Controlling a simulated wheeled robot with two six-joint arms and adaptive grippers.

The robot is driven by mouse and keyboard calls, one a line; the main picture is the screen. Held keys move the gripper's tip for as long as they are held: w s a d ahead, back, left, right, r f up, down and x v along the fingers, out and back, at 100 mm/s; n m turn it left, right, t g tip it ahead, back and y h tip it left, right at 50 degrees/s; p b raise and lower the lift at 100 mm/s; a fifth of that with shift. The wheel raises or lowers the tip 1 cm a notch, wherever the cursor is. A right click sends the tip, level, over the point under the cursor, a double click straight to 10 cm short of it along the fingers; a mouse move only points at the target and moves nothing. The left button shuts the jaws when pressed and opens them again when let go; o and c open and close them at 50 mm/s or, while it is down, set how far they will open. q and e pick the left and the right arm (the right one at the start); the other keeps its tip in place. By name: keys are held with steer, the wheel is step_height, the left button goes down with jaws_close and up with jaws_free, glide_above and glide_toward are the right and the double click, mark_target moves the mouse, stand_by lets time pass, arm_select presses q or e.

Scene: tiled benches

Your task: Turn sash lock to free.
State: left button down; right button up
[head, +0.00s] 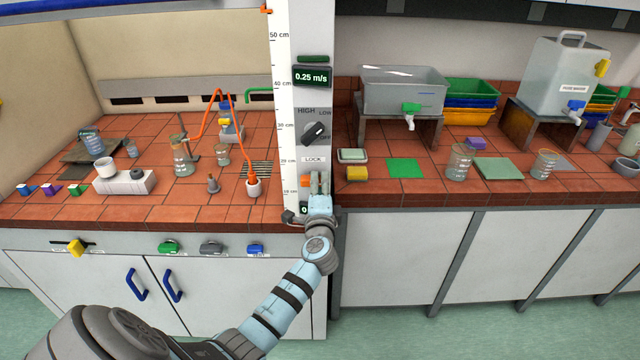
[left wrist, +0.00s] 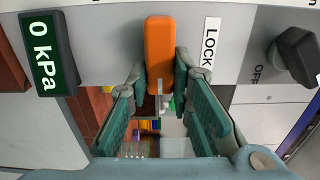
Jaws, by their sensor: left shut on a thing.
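The sash lock is an orange handle (head: 305,182) on the white post between the two benches, just under the LOCK label (head: 313,160). In the left wrist view the orange handle (left wrist: 158,50) is long and lies beside the LOCK label (left wrist: 210,42), parallel to its text. My left gripper (head: 318,188) is at the post, with its fingers (left wrist: 160,75) shut on the near end of the handle. The gripper hides part of the handle in the head view. No free marking is readable. My right gripper is not in view.
Above the lock are a dark HIGH/LOW/OFF knob (head: 313,132) and a display reading 0.25 m/s (head: 312,76). A 0 kPa display (left wrist: 45,52) is close to the gripper.

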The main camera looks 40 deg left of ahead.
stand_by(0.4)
arm_select(q)
steer(key=c, duration=1.4)
jaws_free()
steer(key=shift+c, duration=0.2)
steer(key=v, duration=1.2)
steer(key=shift+w, duration=0.1)
